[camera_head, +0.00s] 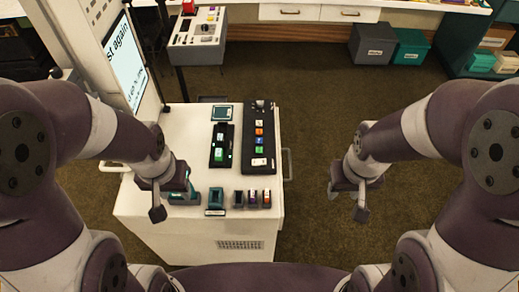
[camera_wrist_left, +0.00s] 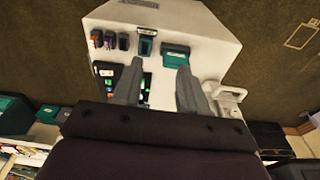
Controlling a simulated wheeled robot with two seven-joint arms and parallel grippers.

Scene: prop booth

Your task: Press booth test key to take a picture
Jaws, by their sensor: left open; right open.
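A white cart (camera_head: 145,212) stands in front of me with a tilted screen (camera_head: 125,62) at its left, showing cut-off text that includes "st again". On its top a long black panel (camera_head: 247,165) carries a column of small coloured keys (camera_head: 258,132). Beside it lies a shorter black unit with a green piece (camera_head: 217,152). I cannot read which is the booth test key. My left gripper (camera_head: 170,203) is open and empty over the cart's near left part; its two fingers also show in the left wrist view (camera_wrist_left: 157,92). My right gripper (camera_head: 348,202) is open and empty, right of the cart.
Along the cart's near edge stand a teal block (camera_head: 215,198) and several small dark holders (camera_head: 252,198). A grey side table (camera_head: 197,52) is behind. Grey (camera_head: 372,45) and teal (camera_head: 410,46) bins stand at the back right. The brown floor right of the cart is clear.

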